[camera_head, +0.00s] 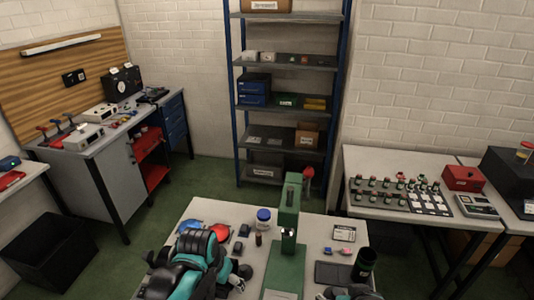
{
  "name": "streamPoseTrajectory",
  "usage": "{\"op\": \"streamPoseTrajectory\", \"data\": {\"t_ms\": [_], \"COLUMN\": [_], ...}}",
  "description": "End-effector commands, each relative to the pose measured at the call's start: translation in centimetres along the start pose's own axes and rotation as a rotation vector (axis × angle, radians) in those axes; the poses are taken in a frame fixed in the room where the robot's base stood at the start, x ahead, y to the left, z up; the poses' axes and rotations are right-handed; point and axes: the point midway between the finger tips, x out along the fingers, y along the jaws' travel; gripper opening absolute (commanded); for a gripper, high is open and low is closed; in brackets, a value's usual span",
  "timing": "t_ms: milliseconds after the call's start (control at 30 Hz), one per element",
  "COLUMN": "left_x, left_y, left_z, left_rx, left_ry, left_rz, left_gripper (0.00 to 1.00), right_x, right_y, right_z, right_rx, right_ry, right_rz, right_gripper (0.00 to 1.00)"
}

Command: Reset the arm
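My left arm reaches over the near table (185,212) from the lower left, and its black and teal links cover part of the tabletop. My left gripper (238,277) seems to be at the right end of this arm, left of the green press; its fingers are too small and dark to read. Part of my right arm shows at the bottom edge, where my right gripper (347,293) is mostly cut off by the frame. I cannot tell what either gripper holds, if anything.
A green upright press (288,215) stands mid-table. Around it are a blue-lidded jar (263,218), a red dome (220,231), a dark cylinder (364,265) and a small meter (344,233). A side table (370,208) stands right; shelves (285,100) stand behind.

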Motion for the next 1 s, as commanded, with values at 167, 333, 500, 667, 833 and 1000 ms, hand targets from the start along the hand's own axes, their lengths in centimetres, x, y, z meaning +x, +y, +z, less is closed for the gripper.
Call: {"op": "streamPoseTrajectory", "data": {"t_ms": [167, 333, 500, 667, 833, 1000], "left_x": [-0.1, 0.2, 0.7, 0.9, 0.7, 0.7], "left_y": [-0.8, -1.8, -2.3, -2.5, -2.5, -2.5], "left_z": [2.7, 6.3, 8.8, 9.8, 9.8, 9.8], "left_rx": [-0.089, -0.209, -0.298, -0.335, -0.342, -0.341], "left_ry": [0.085, 0.206, 0.303, 0.346, 0.354, 0.352], "left_rz": [-0.035, -0.08, -0.111, -0.122, -0.123, -0.123], "left_gripper": [0.81, 0.81, 0.81, 0.81, 0.81, 0.81], "right_x": [2.2, 4.7, 6.2, 6.7, 6.7, 6.6], "right_y": [0.0, 0.0, 0.0, 0.0, 0.0, 0.0], "right_z": [1.6, 3.4, 4.5, 4.8, 4.7, 4.7], "right_rx": [0.0, 0.0, 0.0, 0.0, 0.0, 0.0], "right_ry": [0.0, 0.0, 0.0, 0.0, 0.0, 0.0], "right_rz": [0.0, 0.0, 0.0, 0.0, 0.0, 0.0], "right_gripper": [0.77, 0.77, 0.77, 0.77, 0.77, 0.77]}}
